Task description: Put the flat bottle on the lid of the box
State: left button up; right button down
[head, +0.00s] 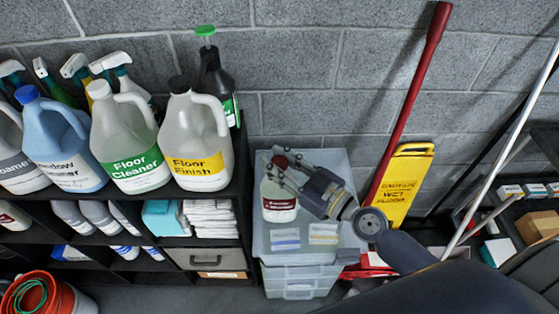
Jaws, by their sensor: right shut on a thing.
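The flat bottle (279,199) is pale and translucent with a dark red cap and a dark red label. It looks upright over the left part of the lid (328,165) of the clear plastic drawer box (300,284). My right gripper (281,168) comes in from the right and is shut on the bottle near its cap. Whether the bottle's base touches the lid or hangs just above it, I cannot tell. My left gripper is not in view.
Two small packs, one blue and white (286,239), one yellowish (323,233), lie at the lid's front. Left stands a dark shelf with large jugs, including a floor finish jug (197,140). A yellow wet-floor sign (402,185) and red pole (408,95) stand right.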

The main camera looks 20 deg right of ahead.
jog(key=w+f, duration=0.1)
jog(key=w+d+f+b, duration=0.1)
jog(key=w, duration=0.1)
jog(key=shift+w+d, duration=0.1)
jog(key=shift+f, duration=0.8)
pick_arm(q)
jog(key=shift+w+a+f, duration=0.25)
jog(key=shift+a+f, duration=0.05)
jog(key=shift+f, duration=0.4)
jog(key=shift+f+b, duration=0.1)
jog(key=shift+b, duration=0.2)
pick_arm(e)
jog(key=shift+f, duration=0.15)
jog(key=c, duration=1.2)
grip_release()
jog(key=shift+f, duration=0.1)
jog(key=shift+c, duration=0.2)
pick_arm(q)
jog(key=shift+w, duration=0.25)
